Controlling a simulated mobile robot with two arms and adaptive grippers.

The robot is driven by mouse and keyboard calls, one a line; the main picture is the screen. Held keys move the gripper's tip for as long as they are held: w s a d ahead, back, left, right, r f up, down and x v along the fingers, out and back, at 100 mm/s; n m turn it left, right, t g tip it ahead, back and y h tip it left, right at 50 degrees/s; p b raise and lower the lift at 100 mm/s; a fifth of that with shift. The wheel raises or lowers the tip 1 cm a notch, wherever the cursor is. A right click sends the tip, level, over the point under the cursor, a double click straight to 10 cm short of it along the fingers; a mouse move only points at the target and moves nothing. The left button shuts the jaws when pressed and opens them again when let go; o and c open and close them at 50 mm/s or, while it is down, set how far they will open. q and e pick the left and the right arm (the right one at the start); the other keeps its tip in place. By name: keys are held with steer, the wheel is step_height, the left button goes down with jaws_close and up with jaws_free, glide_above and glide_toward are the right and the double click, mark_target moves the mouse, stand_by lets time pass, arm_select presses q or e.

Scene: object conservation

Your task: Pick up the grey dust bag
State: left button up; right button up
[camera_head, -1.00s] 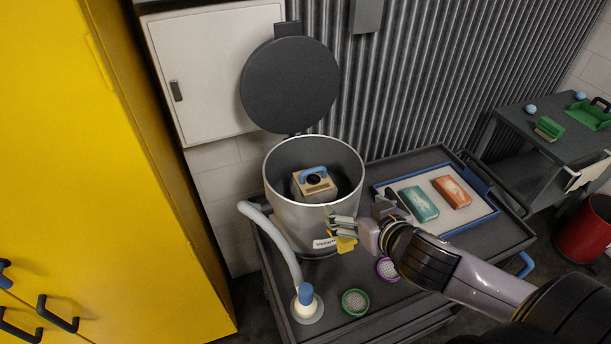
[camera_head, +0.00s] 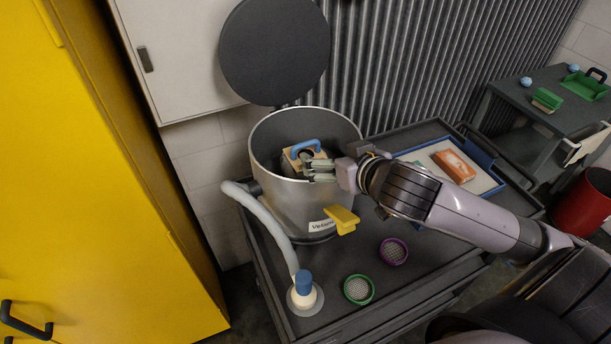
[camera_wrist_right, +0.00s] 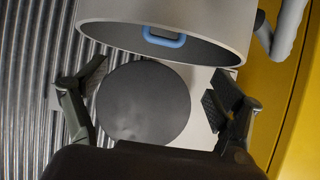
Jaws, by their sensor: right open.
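The dust bag (camera_head: 292,166) sits inside the open metal canister (camera_head: 272,196). It has a beige top plate and a blue handle (camera_head: 304,147); most of its grey body is hidden by the canister wall and my gripper. My right gripper (camera_head: 312,170) is at the canister's right rim, with its fingers over the opening and in front of the bag in the head view. In the right wrist view its fingers (camera_wrist_right: 157,97) are spread and empty, and the blue handle (camera_wrist_right: 164,40) shows inside the canister mouth. My left gripper is not in view.
The round dark lid (camera_head: 275,50) stands open behind the canister. A yellow latch (camera_head: 342,219) juts from its front, and a hose (camera_head: 262,212) curves down on the left. Green (camera_head: 358,289) and purple (camera_head: 393,251) round filters lie on the cart. A tray (camera_head: 485,185) is at right.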

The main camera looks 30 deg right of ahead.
mark_target(309, 148)
steer(key=p+x, duration=0.1)
steer(key=x, duration=0.6)
steer(key=shift+w, duration=0.15)
steer(key=shift+w+f, duration=0.15)
steer(key=shift+w, duration=0.05)
steer(key=shift+f+p+x, duration=0.25)
steer(key=shift+p+x, duration=0.65)
steer(key=shift+x, duration=1.4)
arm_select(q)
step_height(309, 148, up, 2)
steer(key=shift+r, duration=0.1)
arm_select(e)
steer(key=shift+s+a, duration=0.15)
steer(key=c, duration=1.9)
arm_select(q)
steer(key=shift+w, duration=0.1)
arm_select(e)
steer(key=shift+r, duration=0.1)
steer(key=shift+c, duration=0.4)
